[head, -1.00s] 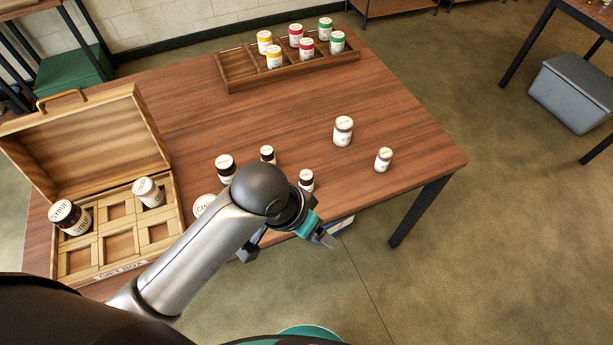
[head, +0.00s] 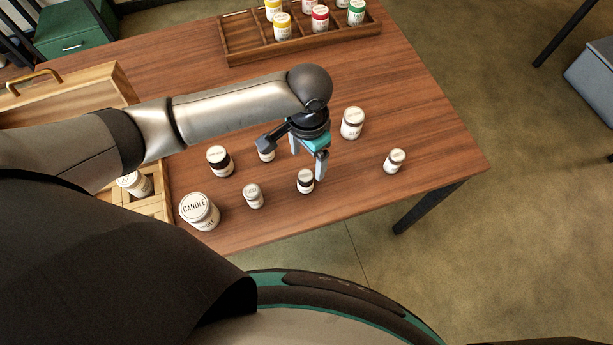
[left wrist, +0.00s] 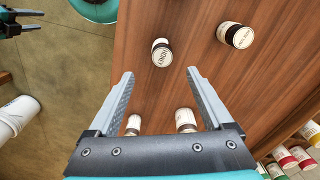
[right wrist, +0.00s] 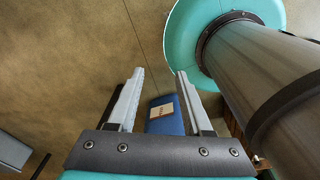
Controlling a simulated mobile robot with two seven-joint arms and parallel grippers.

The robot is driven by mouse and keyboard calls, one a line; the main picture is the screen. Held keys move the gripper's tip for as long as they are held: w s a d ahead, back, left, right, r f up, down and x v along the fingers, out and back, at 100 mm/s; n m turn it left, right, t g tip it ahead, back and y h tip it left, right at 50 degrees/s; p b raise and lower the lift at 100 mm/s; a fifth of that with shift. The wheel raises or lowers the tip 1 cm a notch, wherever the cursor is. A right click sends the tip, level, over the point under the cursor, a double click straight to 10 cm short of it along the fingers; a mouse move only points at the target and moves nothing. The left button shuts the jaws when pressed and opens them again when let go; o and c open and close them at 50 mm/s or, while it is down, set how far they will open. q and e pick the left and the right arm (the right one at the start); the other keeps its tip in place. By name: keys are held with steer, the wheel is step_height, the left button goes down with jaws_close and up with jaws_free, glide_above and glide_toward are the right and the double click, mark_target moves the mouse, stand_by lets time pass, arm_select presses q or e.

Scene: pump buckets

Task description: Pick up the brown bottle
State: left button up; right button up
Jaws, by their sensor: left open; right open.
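Several small dark brown bottles with white caps and labels stand on the table (head: 400,80). One (head: 305,181) stands near the front edge, just below my left gripper (head: 308,166). Another (head: 220,161) stands further left, and a third (head: 266,156) is partly hidden behind the gripper. I cannot tell which one the task names. My left gripper is open and empty, pointing down above the table. In the left wrist view, a brown bottle (left wrist: 162,52) stands beyond the fingertips, with a larger one (left wrist: 236,35) to its right. My right gripper (right wrist: 157,74) is open and empty, away from the table.
A divided rack (head: 240,48) is at the back. A wooden box (head: 120,90) is partly behind my left arm.

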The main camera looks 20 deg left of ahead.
mark_target(306, 175)
arm_select(q)
step_height(306, 175, down, 4)
steer(key=shift+r+b, duration=0.15)
steer(key=shift+b, duration=0.15)
steer(key=shift+f, duration=0.9)
steer(key=f, duration=0.2)
steer(key=f+b, duration=0.1)
steer(key=f, duration=0.2)
steer(key=shift+w+a+b, duration=0.1)
steer(key=shift+a+b, duration=0.1)
steer(key=shift+b, duration=0.1)
arm_select(e)
steer(key=shift+w+f, duration=0.3)
steer(key=shift+f, duration=0.3)
steer(key=shift+w+f, duration=0.25)
steer(key=shift+f, duration=0.35)
arm_select(q)
steer(key=shift+c, duration=0.2)
steer(key=shift+r, duration=0.1)
jaws_close()
arm_select(e)
steer(key=shift+s+a, duration=0.1)
